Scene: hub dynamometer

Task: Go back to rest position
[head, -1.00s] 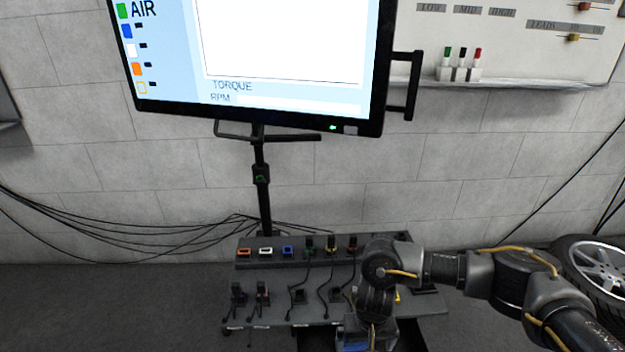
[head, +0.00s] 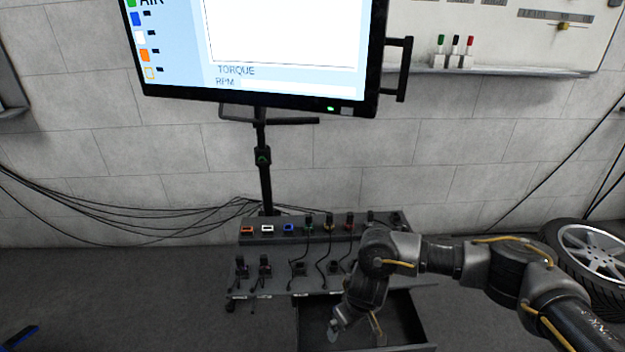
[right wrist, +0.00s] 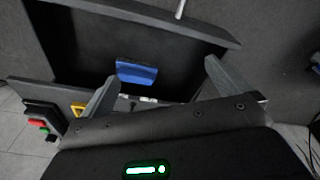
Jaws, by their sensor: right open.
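My right gripper (head: 355,328) is over the open black drawer (head: 422,345) below the grey bench. Its two fingers are spread wide with nothing between them. In the right wrist view the gripper (right wrist: 158,78) faces the drawer (right wrist: 150,12), and a blue item (right wrist: 136,71) lies inside, beyond the fingers and apart from them. The head view does not show this item clearly. My left gripper cannot be made out.
The bench (head: 262,283) carries several coloured connectors and black plugs with cables. A monitor (head: 262,98) stands behind it on a pole. A wheel (head: 590,262) is at the right. A dark-and-blue item (head: 20,338) shows at the lower left. The floor at left is mostly clear.

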